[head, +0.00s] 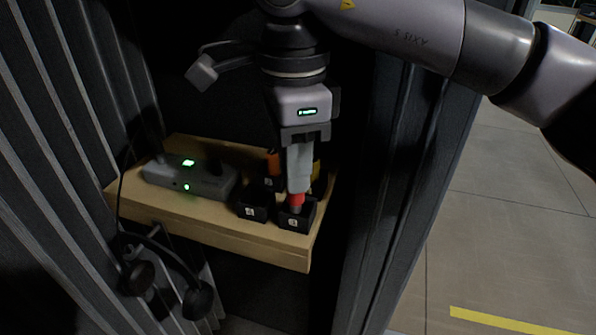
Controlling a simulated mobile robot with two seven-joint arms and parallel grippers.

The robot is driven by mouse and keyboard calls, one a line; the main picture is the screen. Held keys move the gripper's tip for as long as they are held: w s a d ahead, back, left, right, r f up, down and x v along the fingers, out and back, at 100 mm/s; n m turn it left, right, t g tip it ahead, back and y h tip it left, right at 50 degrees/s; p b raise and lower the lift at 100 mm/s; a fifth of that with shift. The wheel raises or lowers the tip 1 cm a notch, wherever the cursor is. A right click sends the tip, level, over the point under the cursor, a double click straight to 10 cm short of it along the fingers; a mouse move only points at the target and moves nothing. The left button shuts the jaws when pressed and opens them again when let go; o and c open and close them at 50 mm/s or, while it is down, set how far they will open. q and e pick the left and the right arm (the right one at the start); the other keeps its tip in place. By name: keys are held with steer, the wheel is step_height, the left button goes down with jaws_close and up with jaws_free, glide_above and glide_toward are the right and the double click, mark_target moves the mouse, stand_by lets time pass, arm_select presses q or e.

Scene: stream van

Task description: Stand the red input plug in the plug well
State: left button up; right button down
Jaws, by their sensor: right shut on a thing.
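My right gripper (299,165) comes down from above over the right end of a wooden shelf (240,230). It is shut on the red input plug (296,199), which points downward and looks upright. The plug's lower end is at the opening of a black plug well (297,218) with a white label, at the shelf's front right corner. I cannot tell how deep the tip is in the well. My left gripper is not in view.
More black wells stand close by: one (252,212) to the left, and others behind, with an orange plug (273,163) and a yellow item partly hidden. A grey box with green lights (190,178) sits on the left. A headset (165,270) hangs in front of the shelf.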

mark_target(295, 201)
steer(key=shift+w+d+f, duration=0.1)
steer(key=shift+w+f, duration=0.15)
steer(key=shift+f, duration=0.35)
steer(key=shift+w+d+f, duration=0.1)
steer(key=shift+w+f, duration=0.2)
steer(key=shift+f, duration=0.3)
steer(key=shift+w+d+f, duration=0.1)
steer(key=shift+w+f, duration=0.15)
steer(key=shift+f, duration=0.35)
steer(key=shift+f+b, duration=0.1)
steer(key=shift+b, duration=0.25)
steer(key=c, duration=1)
jaws_free()
